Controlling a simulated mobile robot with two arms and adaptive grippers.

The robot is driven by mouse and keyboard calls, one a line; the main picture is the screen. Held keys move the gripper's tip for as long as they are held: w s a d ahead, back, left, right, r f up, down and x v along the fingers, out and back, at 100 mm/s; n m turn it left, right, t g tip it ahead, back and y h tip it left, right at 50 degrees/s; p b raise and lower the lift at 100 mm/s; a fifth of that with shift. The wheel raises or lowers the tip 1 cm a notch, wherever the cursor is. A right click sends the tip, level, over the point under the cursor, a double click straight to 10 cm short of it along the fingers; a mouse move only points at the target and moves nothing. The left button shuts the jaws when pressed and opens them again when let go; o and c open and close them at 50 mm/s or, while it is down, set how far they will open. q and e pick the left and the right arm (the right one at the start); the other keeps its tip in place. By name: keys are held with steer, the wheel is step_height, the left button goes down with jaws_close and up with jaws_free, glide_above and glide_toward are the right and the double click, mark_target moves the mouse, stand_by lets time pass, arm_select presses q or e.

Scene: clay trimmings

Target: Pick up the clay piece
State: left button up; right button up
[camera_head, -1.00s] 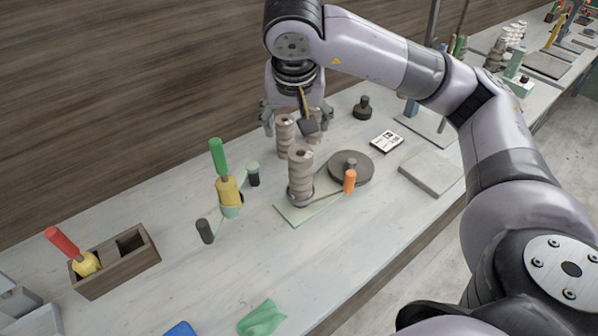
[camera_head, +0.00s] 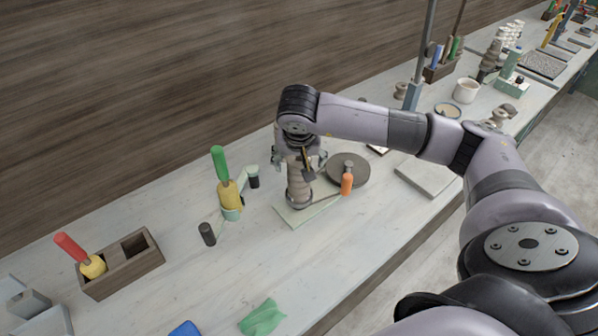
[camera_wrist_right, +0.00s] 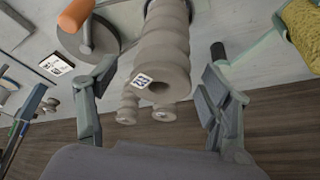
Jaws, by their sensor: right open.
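A ribbed, grey-brown clay-like column (camera_head: 298,190) stands upright on a pale board (camera_head: 283,216). It is the likeliest clay piece, though I cannot be sure. My right gripper (camera_head: 299,163) is over its top, which it hides in the head view. In the right wrist view the column (camera_wrist_right: 165,50) shows with a hole in its end and a small printed tag (camera_wrist_right: 142,81). There my right gripper (camera_wrist_right: 158,108) is open, its fingers apart on either side of the column's end, with nothing gripped. My left gripper is not in view.
A round grey disc (camera_head: 361,175) and an orange-handled tool (camera_head: 346,185) sit close to the column's right. A green-handled tool in a yellow block (camera_head: 229,193) stands to its left. Smaller ribbed pieces (camera_wrist_right: 127,110) show beyond the column.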

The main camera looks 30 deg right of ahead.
steer(key=shift+x, duration=0.8)
steer(key=shift+a, duration=0.1)
steer(key=shift+c, duration=0.4)
jaws_close()
steer(key=shift+r, duration=0.1)
